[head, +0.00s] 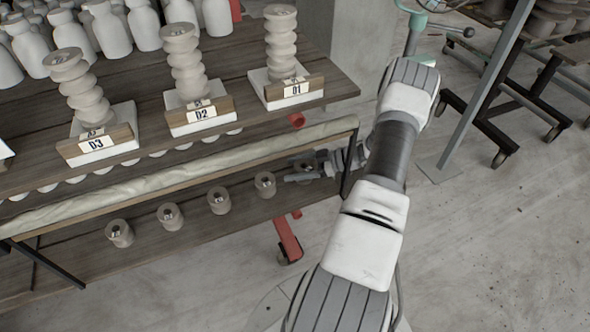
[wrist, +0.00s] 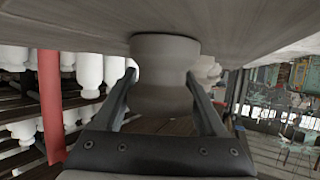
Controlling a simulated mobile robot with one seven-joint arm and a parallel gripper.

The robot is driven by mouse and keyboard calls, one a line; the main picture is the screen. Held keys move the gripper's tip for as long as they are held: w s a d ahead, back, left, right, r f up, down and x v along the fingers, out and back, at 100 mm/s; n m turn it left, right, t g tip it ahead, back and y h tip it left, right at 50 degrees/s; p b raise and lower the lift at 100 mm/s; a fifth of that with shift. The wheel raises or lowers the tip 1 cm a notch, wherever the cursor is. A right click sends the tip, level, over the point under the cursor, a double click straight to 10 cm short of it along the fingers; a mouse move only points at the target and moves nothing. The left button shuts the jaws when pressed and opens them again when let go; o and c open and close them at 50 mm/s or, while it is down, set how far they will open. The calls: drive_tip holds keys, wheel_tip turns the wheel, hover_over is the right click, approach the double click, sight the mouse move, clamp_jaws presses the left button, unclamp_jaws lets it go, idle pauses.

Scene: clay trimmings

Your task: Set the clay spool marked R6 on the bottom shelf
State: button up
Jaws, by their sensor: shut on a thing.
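My gripper (head: 304,172) reaches in at the right end of the bottom shelf (head: 190,251), under the canvas-covered board. It is shut on a grey-brown clay spool (wrist: 160,62), with one finger on each side in the wrist view. The spool's end meets or nearly meets a board surface at the top of that view; I cannot tell whether it bears on it. Several similar spools (head: 219,201) stand in a row on the bottom shelf, left of my gripper.
The upper shelf holds stacked clay pieces on stands marked D1 (head: 295,89), D2 (head: 201,115) and D3 (head: 97,143), with white bottles (head: 108,30) behind. A pale canvas-covered board (head: 180,175) lies above the spools. A dark shelf post (head: 349,165) stands close to my arm.

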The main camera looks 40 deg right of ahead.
drive_tip(key=shift+f, duration=0.1)
drive_tip(key=o, duration=1.6)
drive_tip(key=shift+s+d+r, duration=0.2)
drive_tip(key=shift+d+r, duration=0.05)
drive_tip(key=shift+r, duration=0.05)
drive_tip(key=p+v, duration=0.3)
drive_tip(key=v, duration=0.8)
drive_tip(key=shift+s+d, duration=0.1)
